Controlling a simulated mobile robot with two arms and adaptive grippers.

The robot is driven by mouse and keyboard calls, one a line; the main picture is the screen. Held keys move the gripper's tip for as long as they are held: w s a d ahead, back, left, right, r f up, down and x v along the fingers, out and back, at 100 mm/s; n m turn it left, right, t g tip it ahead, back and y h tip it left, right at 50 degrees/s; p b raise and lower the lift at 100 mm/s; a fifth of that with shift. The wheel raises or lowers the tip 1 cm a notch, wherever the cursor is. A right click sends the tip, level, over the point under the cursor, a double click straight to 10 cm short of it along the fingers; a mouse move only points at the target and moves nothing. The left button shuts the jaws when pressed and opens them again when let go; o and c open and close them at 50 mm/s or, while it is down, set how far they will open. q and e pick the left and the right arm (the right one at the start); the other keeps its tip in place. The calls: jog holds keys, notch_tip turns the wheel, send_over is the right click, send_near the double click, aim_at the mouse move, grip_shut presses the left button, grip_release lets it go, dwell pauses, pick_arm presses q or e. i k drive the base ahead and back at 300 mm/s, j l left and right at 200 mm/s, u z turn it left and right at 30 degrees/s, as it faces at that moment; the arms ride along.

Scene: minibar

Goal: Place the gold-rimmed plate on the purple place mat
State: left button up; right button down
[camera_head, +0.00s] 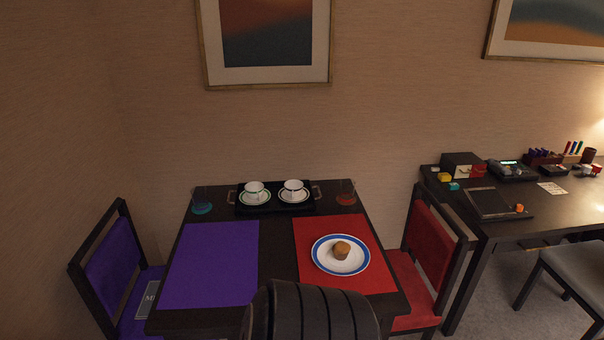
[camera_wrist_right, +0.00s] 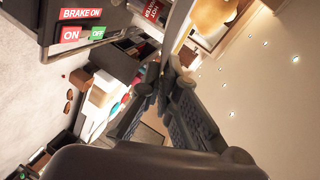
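The purple place mat (camera_head: 212,264) lies bare on the left half of the dark dining table (camera_head: 277,262). I see no plate with a clearly gold rim. My left gripper is not in view. My right gripper (camera_wrist_right: 161,72) shows only in the right wrist view, away from the table. Its dark fingers come near each other at the tips, and nothing held is visible. Whether they are shut is unclear.
Purple (camera_head: 112,262) and red (camera_head: 428,245) chairs flank the table. A cluttered desk (camera_head: 556,205) stands at right.

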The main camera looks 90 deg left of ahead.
aim_at(211, 274)
jog(key=k+l+u, duration=0.1)
jog(key=l+u, duration=0.25)
jog(key=k+l+u, duration=0.15)
jog(key=u, duration=0.25)
jog(key=k+l+u, duration=0.15)
jog(key=u, duration=3.2)
